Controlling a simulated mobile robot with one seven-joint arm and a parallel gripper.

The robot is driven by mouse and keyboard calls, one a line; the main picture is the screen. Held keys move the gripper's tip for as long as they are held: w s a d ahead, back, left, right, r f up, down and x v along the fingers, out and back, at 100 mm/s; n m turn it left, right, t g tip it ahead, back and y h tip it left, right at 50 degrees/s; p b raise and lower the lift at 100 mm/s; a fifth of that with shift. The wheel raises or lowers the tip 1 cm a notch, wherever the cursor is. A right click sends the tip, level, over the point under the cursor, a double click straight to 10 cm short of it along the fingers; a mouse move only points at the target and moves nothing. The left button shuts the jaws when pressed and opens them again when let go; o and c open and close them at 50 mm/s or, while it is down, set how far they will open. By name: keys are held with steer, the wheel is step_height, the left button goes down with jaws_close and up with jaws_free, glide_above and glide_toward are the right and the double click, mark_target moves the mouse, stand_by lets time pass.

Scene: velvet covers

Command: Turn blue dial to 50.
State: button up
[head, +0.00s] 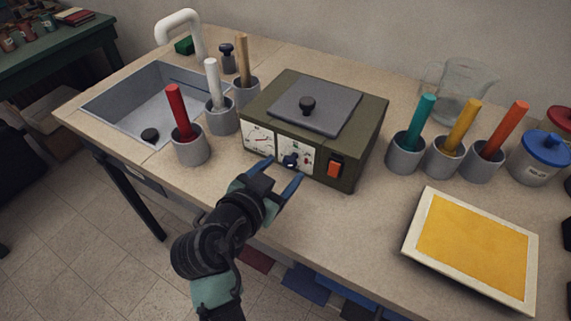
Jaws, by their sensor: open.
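The blue dial (290,161) is a small dark blue knob on the right-hand white panel on the front of an olive-green box (345,139). Its pointer and scale numbers are too small to read. My gripper (281,171) is open, its two blue fingers pointing at the box front. From this view the dial shows between the two fingertips. I cannot tell whether the fingers touch it.
An orange switch (335,169) sits right of the dial. A grey holder with a red stick (179,112) stands left of the box. Grey holders with teal, yellow and orange sticks stand right. A yellow framed panel (472,248) lies front right. A sink (150,105) is at left.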

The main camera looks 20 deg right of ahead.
mark_target(290, 162)
steer(key=shift+x, duration=1.3)
jaws_close()
